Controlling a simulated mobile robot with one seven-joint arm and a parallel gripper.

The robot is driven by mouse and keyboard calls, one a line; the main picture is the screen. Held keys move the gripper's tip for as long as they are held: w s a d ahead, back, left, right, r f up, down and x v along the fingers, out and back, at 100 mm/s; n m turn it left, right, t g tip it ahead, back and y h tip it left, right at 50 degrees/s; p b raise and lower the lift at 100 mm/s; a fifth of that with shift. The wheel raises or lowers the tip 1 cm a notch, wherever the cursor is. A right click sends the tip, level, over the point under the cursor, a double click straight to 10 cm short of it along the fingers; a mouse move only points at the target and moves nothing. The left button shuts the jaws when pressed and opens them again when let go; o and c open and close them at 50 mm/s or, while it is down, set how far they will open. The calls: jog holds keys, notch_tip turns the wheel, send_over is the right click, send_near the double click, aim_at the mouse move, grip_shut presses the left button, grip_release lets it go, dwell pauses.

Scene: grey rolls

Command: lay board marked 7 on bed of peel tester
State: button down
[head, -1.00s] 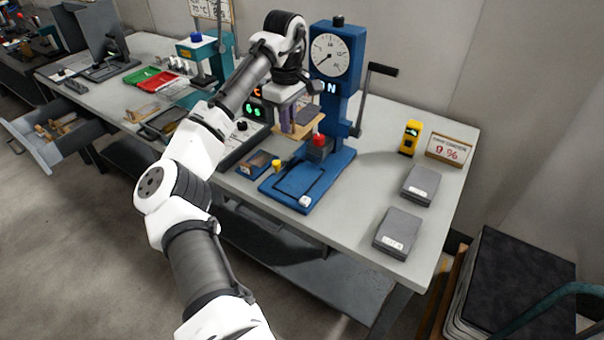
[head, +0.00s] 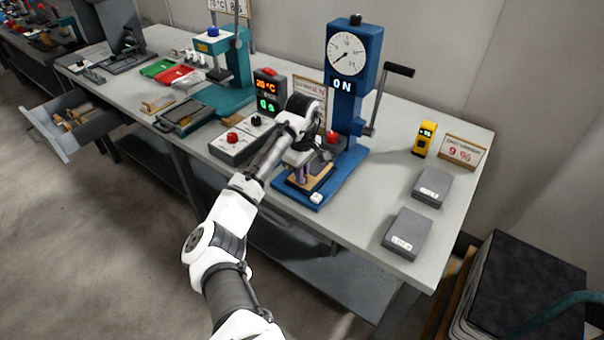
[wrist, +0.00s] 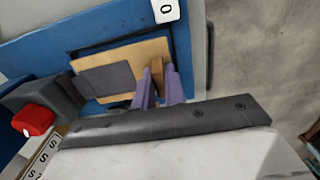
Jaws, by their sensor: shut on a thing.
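My gripper (head: 300,174) is low over the front of the blue peel tester (head: 357,60), and its purple fingers (wrist: 160,82) are shut on the edge of a tan board (wrist: 127,55) with a grey patch. The board, also in the head view (head: 318,180), lies flat over the outlined bed (wrist: 183,46) on the tester's blue base (head: 284,190). It looks slightly turned against the bed outline. I cannot tell whether it touches the bed. No 7 is readable on it. The tester's display reads ON.
A red-topped dark block (wrist: 35,118) stands beside the board at the tester's column. A crank handle (head: 398,70) sticks out right. Two grey blocks (head: 432,186) (head: 407,233), a yellow meter (head: 424,138) and a 9 % sign (head: 463,152) occupy the table's right.

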jog(key=shift+f, duration=0.6)
jog(key=c, duration=1.5)
grip_release()
jog(key=shift+o, duration=0.2)
notch_tip(320, 180, up, 12)
jog(key=shift+b, duration=0.45)
jog(key=shift+r, duration=0.1)
